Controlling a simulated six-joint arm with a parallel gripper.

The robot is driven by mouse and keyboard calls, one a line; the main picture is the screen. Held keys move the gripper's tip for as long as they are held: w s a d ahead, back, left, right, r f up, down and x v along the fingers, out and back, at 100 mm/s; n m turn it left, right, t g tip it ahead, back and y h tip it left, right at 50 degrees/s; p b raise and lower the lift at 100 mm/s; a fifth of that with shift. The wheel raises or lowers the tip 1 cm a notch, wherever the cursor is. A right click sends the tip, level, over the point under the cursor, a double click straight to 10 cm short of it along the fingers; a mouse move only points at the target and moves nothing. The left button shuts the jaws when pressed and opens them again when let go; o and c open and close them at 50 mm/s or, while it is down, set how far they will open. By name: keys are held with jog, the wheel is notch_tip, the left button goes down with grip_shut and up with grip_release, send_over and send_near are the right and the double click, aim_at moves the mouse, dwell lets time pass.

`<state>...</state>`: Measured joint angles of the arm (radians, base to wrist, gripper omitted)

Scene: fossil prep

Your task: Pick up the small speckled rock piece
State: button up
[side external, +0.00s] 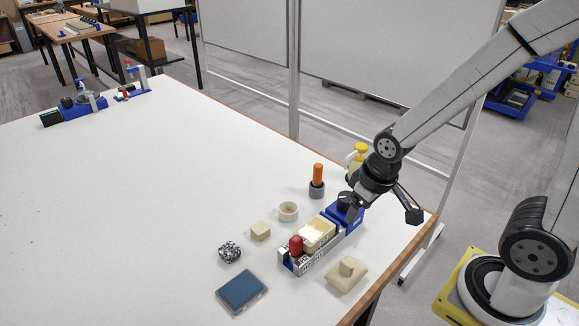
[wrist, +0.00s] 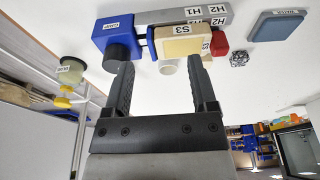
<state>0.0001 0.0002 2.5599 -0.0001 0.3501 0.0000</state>
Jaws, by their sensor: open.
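The small speckled rock piece (side external: 230,252), mottled black and white, sits on the white table, left of the clamp fixture and behind the blue-grey pad. In the wrist view the speckled piece (wrist: 239,59) is small and right of the fingers, beside the red knob. My gripper (side external: 352,204) is above the blue end of the fixture, well to the right of the rock. In the wrist view my gripper (wrist: 162,72) has its two black fingers apart, with nothing held between them.
The blue clamp fixture (side external: 341,217) holds a cream block (side external: 318,234) and has a red knob (side external: 296,245). The table's left is mostly clear.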

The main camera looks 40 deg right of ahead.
jog(key=o, duration=0.4)
jog(key=shift+c, duration=0.2)
jog(key=shift+r, duration=0.1)
